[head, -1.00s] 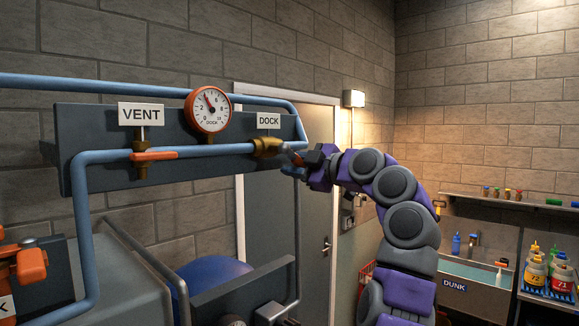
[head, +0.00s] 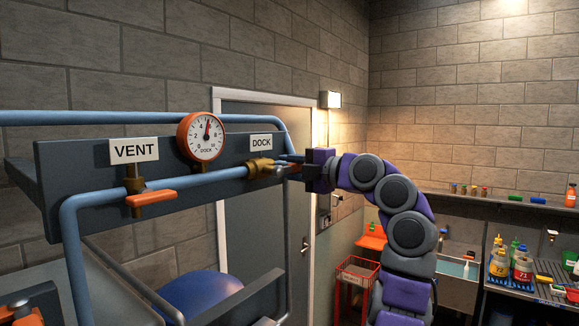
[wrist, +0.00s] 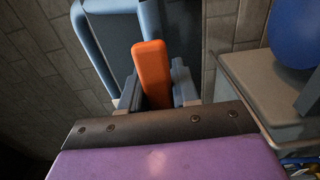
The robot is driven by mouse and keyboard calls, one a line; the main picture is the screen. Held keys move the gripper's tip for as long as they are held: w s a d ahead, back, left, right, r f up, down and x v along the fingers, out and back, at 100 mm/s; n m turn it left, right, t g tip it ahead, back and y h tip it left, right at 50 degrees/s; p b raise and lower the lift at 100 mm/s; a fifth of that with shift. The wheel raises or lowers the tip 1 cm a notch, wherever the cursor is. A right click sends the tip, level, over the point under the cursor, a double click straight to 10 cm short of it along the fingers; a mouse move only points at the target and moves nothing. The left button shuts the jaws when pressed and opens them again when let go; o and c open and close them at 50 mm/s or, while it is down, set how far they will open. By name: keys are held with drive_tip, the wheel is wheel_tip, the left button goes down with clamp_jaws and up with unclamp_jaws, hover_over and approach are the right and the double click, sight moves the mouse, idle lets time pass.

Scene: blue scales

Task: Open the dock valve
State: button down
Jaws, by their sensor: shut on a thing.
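The dock valve has a brass body (head: 260,168) on the blue pipe, under the DOCK sign (head: 261,142). Its orange handle (wrist: 150,62) stands between my fingers in the wrist view; in the head view my gripper mostly hides it. My gripper (head: 290,162) is shut on this handle, just right of the brass body. The wrist view also shows my gripper (wrist: 157,88) with a finger on each side of the handle. The round dock gauge (head: 202,137) has its needle pointing up, slightly right.
The VENT sign (head: 134,151) and the vent valve's orange handle (head: 151,198) are to the left on the same panel (head: 85,170). A blue ball (head: 195,292) sits below the pipes. A door (head: 262,230) stands behind; a red cart (head: 357,285) and sink are at right.

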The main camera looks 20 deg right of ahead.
drive_tip(key=shift+f, duration=0.1)
idle(0.3)
drive_tip(key=c, duration=0.9)
unclamp_jaws()
drive_tip(key=shift+d, duration=0.1)
drive_tip(key=b+v, duration=0.3)
drive_tip(key=v, duration=1.4)
drive_tip(key=shift+s+d, duration=0.1)
drive_tip(key=shift+d, duration=0.15)
